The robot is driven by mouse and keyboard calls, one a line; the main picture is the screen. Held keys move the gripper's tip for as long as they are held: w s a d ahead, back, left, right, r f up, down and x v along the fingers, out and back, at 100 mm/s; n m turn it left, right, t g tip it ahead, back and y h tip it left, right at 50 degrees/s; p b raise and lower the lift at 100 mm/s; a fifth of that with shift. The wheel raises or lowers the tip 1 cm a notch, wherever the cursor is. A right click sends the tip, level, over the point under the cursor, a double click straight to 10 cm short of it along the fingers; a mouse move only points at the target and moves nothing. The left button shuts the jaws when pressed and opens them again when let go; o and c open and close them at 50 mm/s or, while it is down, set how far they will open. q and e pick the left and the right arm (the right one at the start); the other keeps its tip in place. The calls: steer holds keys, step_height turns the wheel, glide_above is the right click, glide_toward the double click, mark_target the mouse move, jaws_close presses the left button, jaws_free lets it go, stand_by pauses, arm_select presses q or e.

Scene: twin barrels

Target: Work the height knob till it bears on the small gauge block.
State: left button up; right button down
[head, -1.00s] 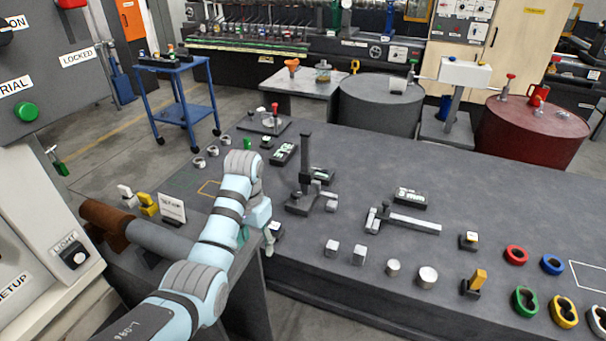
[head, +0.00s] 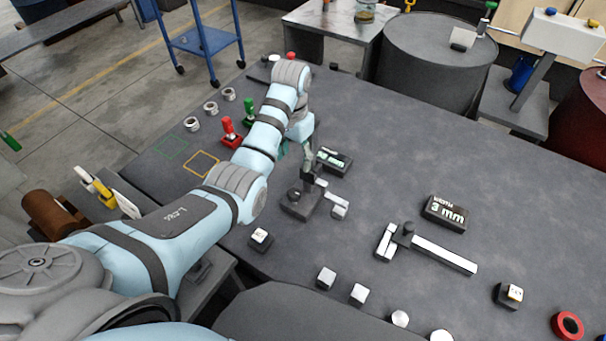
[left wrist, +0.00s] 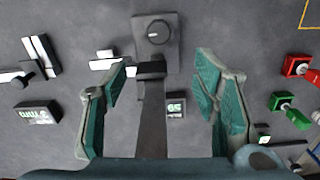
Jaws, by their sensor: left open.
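The height gauge stands on the dark bench, with a dark base (head: 299,207), an upright column and a round dark height knob (head: 293,194). In the left wrist view the knob (left wrist: 158,32) shows from above, beyond the fingertips. A pale block (head: 340,211), seemingly the small gauge block, sits at the gauge's silver arm (head: 334,197); whether they touch is unclear. My left gripper (head: 296,151) is over the gauge, partly hidden by its own arm. In the left wrist view its teal fingers (left wrist: 163,85) are open on either side of the column (left wrist: 151,115), with visible gaps. My right gripper is out of view.
A readout (head: 334,160) stands behind the gauge. A caliper (head: 442,254) and its 3 mm display (head: 446,212) lie to the right. Red (head: 231,133) and green (head: 250,112) handled pieces stand left of my arm.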

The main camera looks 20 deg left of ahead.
arm_select(q)
steer(key=b, duration=0.2)
glide_above(293, 193)
steer(key=s, duration=0.1)
steer(key=f, duration=0.9)
steer(key=shift+d, duration=0.2)
steer(key=f, duration=0.1)
steer(key=w+f+b, duration=0.1)
steer(key=f, duration=0.3)
steer(key=shift+w+a+f+b, duration=0.1)
steer(key=shift+w+a+b, duration=0.2)
steer(key=shift+b, duration=0.1)
steer(key=shift+d, duration=0.1)
steer(key=shift+s+d+r, duration=0.1)
steer(key=shift+s+r, duration=0.2)
steer(key=shift+s, duration=0.05)
steer(key=shift+c, duration=1.4)
steer(key=shift+w, duration=0.1)
steer(key=c, duration=0.9)
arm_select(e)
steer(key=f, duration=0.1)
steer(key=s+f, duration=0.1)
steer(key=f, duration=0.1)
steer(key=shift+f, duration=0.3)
